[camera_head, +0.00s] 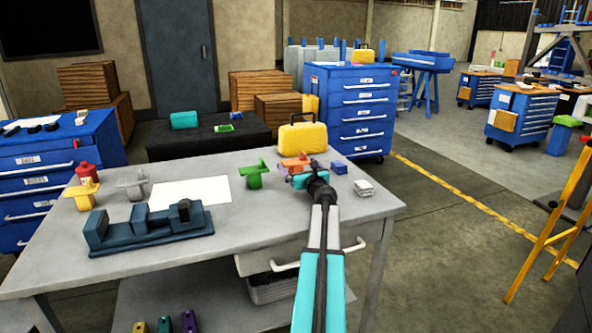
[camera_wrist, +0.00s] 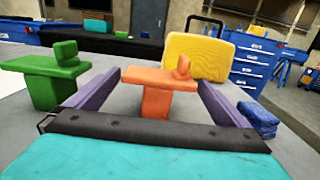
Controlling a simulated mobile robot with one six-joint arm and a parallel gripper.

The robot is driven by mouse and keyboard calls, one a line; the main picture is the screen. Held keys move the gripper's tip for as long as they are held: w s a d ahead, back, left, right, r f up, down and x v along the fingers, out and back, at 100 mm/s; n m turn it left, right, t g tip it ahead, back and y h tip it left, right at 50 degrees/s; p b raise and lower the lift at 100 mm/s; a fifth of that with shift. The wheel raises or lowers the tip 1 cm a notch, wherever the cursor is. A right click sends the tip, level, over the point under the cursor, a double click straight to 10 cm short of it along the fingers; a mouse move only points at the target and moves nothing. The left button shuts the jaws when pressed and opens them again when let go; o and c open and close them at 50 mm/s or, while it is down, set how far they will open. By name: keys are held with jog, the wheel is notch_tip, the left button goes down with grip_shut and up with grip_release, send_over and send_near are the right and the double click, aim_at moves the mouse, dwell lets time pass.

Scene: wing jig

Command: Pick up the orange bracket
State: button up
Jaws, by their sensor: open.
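The orange bracket (camera_head: 295,163) stands upright on the grey workbench (camera_head: 262,216), toward its back right. In the wrist view the orange bracket (camera_wrist: 160,88) is in the middle, beyond the black palm and between the two purple fingers. My gripper (camera_head: 300,172) is at the bench just in front of the bracket. It also shows in the wrist view (camera_wrist: 158,84), with its fingers apart on either side of the bracket. I cannot tell whether either finger touches it. In the head view my gripper hides the bracket's lower part.
A green bracket (camera_head: 254,175) stands close to the left. A yellow case (camera_head: 303,137) stands behind. A blue block (camera_head: 339,167) and a whitish stack (camera_head: 364,188) lie to the right. A dark vise (camera_head: 150,228), grey bracket (camera_head: 134,187) and yellow bracket (camera_head: 82,193) are farther left.

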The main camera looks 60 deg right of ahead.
aim_at(296, 161)
jog(key=shift+x, duration=1.3)
jog(key=c, duration=1.2)
jog(key=shift+r, duration=0.2)
jog(key=shift+r+p, duration=0.55)
jog(key=shift+r, duration=1.05)
jog(key=s+a, duration=0.2)
jog(key=a, duration=0.2)
jog(key=s+a+r, duration=0.1)
jog(key=s+a, duration=0.2)
jog(key=a, duration=0.2)
jog(key=s+a+p, duration=0.1)
jog(key=s+a, duration=0.1)
jog(key=a, duration=0.3)
jog(key=shift+s+a+r, duration=0.1)
jog(key=shift+s+r, duration=0.05)
jog(key=shift+r, duration=0.05)
